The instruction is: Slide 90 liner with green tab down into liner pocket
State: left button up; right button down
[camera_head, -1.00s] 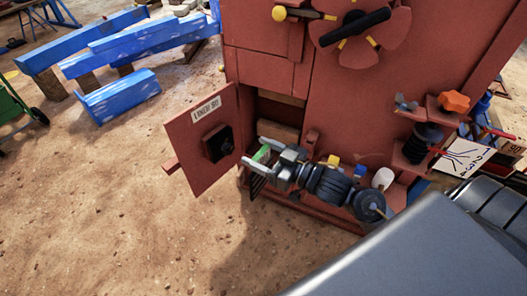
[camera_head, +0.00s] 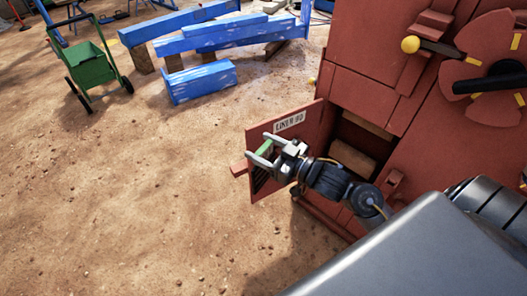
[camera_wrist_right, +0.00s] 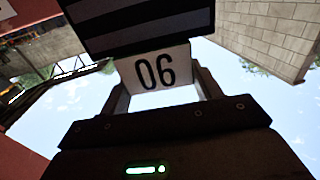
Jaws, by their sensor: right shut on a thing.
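My right gripper (camera_head: 258,149) is in front of the open hatch door and shut on the 90 liner (camera_head: 260,181). The liner's green tab (camera_head: 265,152) shows between the fingers, and its dark ribbed body hangs below them, partly hidden. In the right wrist view the liner (camera_wrist_right: 140,25) shows black and ribbed, with a white plate reading 90 upside down between the two fingers (camera_wrist_right: 160,80). The liner pocket (camera_head: 352,157) is the opening in the red crusher, right of the gripper. The liner is outside it. My left gripper is not in view.
The hatch door (camera_head: 312,125), labelled LINER 90, stands open left of the pocket. The red crusher (camera_head: 375,75) fills the right side. Blue beams (camera_head: 203,80) and a green cart (camera_head: 91,68) stand farther back. Sandy ground at left is clear.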

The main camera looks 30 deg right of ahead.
pick_arm(q)
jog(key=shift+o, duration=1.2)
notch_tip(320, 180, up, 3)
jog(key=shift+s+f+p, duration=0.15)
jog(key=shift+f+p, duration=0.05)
jog(key=shift+p, duration=0.85)
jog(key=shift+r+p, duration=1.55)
jog(key=shift+p, duration=0.05)
pick_arm(e)
jog(key=w+d+m+t+h, duration=0.1)
jog(key=w+d+m+h, duration=0.1)
jog(key=w+d, duration=0.4)
jog(key=w+d+m+h, duration=0.3)
jog(key=w+d+h, duration=0.2)
jog(key=d, duration=1)
jog(key=shift+w+d+t, duration=0.35)
jog(key=shift+w+t, duration=0.05)
jog(key=shift+w, duration=0.8)
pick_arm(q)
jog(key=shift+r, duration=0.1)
